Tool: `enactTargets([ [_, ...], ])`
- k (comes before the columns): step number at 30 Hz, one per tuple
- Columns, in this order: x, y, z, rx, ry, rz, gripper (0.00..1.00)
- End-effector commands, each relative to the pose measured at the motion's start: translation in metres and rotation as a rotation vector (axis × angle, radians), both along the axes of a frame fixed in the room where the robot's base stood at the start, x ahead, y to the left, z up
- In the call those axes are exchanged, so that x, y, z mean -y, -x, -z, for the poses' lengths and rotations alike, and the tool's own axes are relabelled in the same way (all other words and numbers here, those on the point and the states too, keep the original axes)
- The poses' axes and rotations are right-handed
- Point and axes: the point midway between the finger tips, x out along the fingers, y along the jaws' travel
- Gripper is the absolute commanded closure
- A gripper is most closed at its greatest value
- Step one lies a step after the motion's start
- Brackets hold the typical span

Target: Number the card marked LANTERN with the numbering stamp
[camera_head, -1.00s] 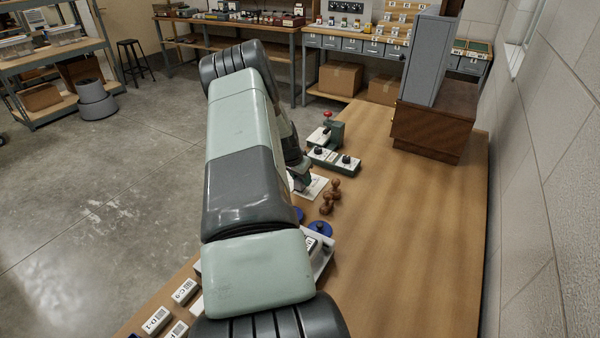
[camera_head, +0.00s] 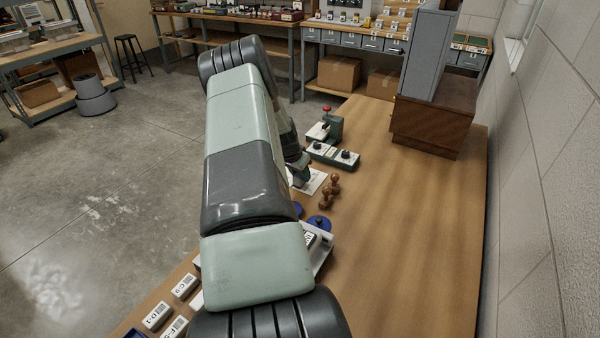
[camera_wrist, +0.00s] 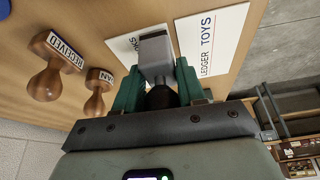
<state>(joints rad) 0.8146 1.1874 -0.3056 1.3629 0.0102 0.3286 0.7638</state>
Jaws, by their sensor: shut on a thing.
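My gripper (camera_wrist: 158,80) is shut on a stamp (camera_wrist: 155,50) with a grey metal body and a dark handle; I take it for the numbering stamp. In the wrist view the stamp is over or beside a white card (camera_wrist: 120,45), which it partly hides. Only the last letters of that card's print show, so I cannot read LANTERN on it. Another white card (camera_wrist: 212,45) beside it reads LEDGER TOYS. I cannot tell whether the stamp touches a card. In the head view my arm hides most of the gripper, and a white card (camera_head: 316,183) shows beside it.
A wooden stamp marked RECEIVED (camera_wrist: 46,84) and a smaller wooden stamp (camera_wrist: 95,103) stand close by. A blue round pad (camera_head: 319,224), a block with black knobs (camera_head: 333,155) and a red-knobbed device (camera_head: 327,120) line the bench's left side.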

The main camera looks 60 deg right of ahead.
Motion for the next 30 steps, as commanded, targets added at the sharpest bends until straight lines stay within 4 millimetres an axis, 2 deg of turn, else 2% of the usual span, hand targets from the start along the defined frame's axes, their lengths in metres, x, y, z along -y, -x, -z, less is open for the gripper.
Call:
enactTargets([
  [30,0.0002,-0.0001,0.0088,0.000,0.000,0.000,0.82],
])
